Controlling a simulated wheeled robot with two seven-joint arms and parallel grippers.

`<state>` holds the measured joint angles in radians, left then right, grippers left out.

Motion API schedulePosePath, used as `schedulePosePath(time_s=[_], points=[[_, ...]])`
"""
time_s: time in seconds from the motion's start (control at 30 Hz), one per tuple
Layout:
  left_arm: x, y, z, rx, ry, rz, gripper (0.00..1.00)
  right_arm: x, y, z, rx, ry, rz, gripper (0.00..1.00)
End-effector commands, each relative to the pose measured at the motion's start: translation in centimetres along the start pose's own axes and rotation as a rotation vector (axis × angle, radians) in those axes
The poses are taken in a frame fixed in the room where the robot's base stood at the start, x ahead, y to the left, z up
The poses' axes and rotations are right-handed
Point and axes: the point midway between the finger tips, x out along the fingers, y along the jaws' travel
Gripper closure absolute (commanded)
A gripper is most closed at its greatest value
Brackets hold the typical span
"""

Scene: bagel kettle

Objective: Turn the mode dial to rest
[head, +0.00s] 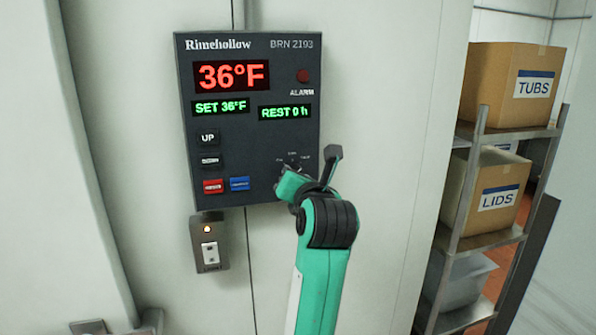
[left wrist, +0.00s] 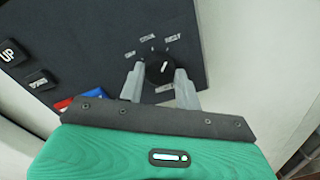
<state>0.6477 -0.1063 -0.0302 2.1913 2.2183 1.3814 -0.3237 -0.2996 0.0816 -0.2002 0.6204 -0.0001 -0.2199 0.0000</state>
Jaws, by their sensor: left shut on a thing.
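The mode dial (left wrist: 160,69) is a round black knob on the dark control panel (head: 250,140), with small blurred labels around it. In the left wrist view its white pointer mark leans up and slightly right, roughly toward the upper right label, which I cannot read surely. My left gripper (left wrist: 158,78) has one grey finger on each side of the knob and is shut on it. In the head view my left gripper (head: 290,184) covers most of the dial at the panel's lower right. The panel reads 36°F, SET 36°F and REST 0 h. My right gripper is not in view.
Left of the dial are the UP button (head: 208,138), a dark button below it, a red button (head: 213,186) and a blue button (head: 239,184). A switch box (head: 210,250) with a lit amber lamp hangs below. Shelves with boxes (head: 515,85) stand right.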

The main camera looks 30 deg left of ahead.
Motion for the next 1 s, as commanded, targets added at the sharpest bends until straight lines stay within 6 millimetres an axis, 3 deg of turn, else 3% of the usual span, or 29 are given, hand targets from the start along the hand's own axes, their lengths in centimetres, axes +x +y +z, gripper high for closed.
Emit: schedulePosePath(time_s=[0.7,0.73,0.83,1.0], points=[[0.03,-0.06,-0.06,0.087,0.008,0.001,0.89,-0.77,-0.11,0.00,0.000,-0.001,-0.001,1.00],[0.03,-0.06,-0.06,0.087,0.008,0.001,0.64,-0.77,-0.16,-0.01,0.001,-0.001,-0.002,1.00],[0.03,-0.05,-0.05,0.086,0.007,0.001,0.45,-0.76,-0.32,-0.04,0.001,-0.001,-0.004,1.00],[0.02,-0.03,-0.02,0.085,0.007,0.001,0.44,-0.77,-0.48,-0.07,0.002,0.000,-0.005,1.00]])
